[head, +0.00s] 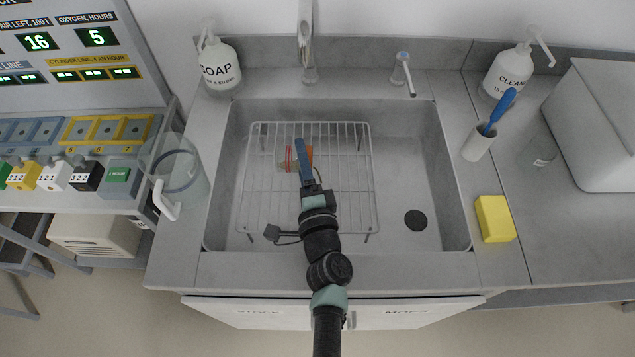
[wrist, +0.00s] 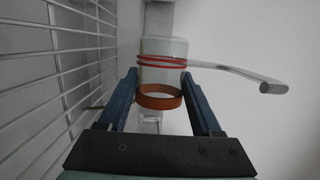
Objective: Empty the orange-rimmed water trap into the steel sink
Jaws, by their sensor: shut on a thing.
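My gripper (head: 302,150) is over the steel sink (head: 420,150), above the wire rack inside it. Its blue fingers are shut on the water trap. In the wrist view, my gripper (wrist: 160,88) has a finger on each side of the trap's orange rim (wrist: 159,97). The trap's clear cup (wrist: 163,50) with red rings lies beyond the rim. In the head view the trap (head: 289,159) looks tipped on its side, red rings left of the finger and orange right of it. Whether water is in it or running out cannot be told.
The wire rack (head: 262,200) fills the sink's left part; the drain (head: 415,220) is at right. A tap (head: 306,45) stands behind. A clear jug (head: 183,170) and soap bottle (head: 219,68) are left. A brush cup (head: 479,143) and yellow sponge (head: 495,219) are right.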

